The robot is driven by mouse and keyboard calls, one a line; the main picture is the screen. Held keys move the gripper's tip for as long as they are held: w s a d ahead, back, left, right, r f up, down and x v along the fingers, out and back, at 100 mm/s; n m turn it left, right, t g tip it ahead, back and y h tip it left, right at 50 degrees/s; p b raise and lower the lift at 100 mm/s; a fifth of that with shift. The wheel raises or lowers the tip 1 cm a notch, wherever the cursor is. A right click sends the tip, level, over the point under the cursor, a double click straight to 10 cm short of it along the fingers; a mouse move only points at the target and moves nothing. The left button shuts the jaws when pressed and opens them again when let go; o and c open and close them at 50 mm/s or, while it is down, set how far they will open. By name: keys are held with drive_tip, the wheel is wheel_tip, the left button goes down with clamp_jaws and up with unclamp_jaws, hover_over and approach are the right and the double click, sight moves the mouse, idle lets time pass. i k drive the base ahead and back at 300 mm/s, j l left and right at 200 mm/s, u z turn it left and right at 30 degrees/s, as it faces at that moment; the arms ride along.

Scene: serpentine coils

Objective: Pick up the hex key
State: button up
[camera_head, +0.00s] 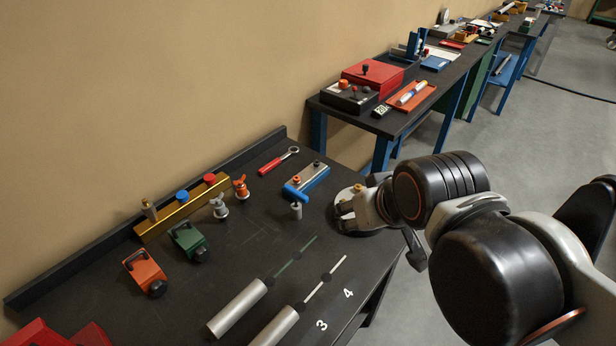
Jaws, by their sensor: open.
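I cannot clearly single out the hex key. A small blue-handled piece (293,194) with a short grey stem stands in front of a blue and grey block (306,180) on the dark bench; it may be the hex key, but it is too small to tell. My gripper (343,214) is at the right end of the bench, to the right of the blue-handled piece and apart from it. It is open, and I see nothing held between its fingers. My gripper and arm hide part of a round object at the bench's right edge.
A red-handled tool (280,161) lies behind the block. A yellow bar with knobs (182,208), green box (187,240) and orange box (144,272) stand left. Two silver cylinders with rods (238,308) lie in front. Another bench (440,88) stands behind.

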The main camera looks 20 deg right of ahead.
sight(302, 198)
drive_tip(key=k+j+u, duration=0.15)
drive_tip(key=u, duration=0.35)
drive_tip(key=j+u, duration=0.3)
drive_tip(key=u, duration=0.2)
drive_tip(key=k+j+z, duration=0.15)
drive_tip(key=z, duration=0.3)
drive_tip(key=i+l+u, duration=0.1)
drive_tip(key=u, duration=0.35)
